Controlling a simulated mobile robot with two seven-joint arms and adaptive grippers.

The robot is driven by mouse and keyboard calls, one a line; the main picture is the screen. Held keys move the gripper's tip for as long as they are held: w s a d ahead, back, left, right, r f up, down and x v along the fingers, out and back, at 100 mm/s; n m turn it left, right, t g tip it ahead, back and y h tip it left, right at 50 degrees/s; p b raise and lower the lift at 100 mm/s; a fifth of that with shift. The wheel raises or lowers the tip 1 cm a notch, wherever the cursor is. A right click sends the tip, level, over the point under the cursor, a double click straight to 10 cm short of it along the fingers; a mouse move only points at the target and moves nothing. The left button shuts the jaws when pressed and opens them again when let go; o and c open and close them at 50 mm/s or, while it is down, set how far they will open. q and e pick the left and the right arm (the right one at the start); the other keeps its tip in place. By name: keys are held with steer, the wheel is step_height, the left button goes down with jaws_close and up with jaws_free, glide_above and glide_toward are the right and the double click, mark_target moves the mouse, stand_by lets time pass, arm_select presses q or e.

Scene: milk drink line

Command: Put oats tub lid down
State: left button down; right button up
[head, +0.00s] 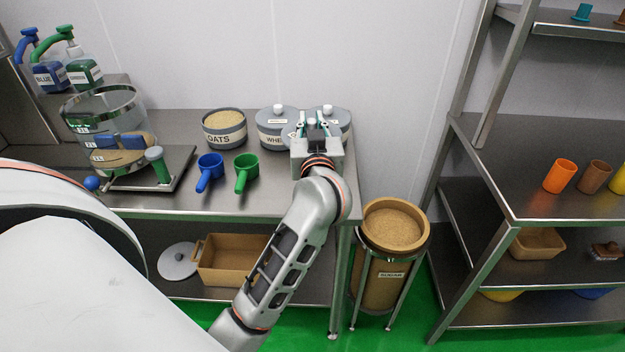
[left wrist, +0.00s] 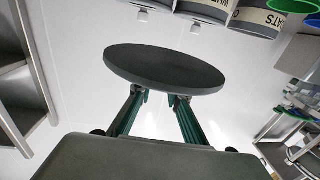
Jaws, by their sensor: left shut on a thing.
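The oats tub (head: 224,139) stands open on the steel table, with pale oats showing at its top; part of it shows in the left wrist view (left wrist: 284,20). My left gripper (head: 316,123) is over the right end of the table, in front of two lidded tubs. In the left wrist view the left gripper (left wrist: 160,98) is shut on the oats tub lid (left wrist: 165,68), a dark grey round disc held clear of the tubs. In the head view the gripper largely hides the lid. My right gripper is not in view.
A lidded tub (head: 272,138) and another lidded tub (head: 342,119) stand behind my gripper. Blue (head: 209,170) and green (head: 246,171) scoops lie at the tabletop's middle. An open bin (head: 393,225) stands right of the table. Bare tabletop shows along the front.

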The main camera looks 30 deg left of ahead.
arm_select(q)
step_height(320, 180, down, 9)
steer(key=b, duration=0.3)
steer(key=shift+f, duration=0.2)
steer(key=shift+f+b, duration=0.3)
steer(key=shift+f, duration=0.05)
step_height(320, 180, down, 4)
steer(key=shift+f+b, duration=0.25)
steer(key=shift+b, duration=0.8)
steer(key=shift+f, duration=0.25)
steer(key=shift+r, duration=0.15)
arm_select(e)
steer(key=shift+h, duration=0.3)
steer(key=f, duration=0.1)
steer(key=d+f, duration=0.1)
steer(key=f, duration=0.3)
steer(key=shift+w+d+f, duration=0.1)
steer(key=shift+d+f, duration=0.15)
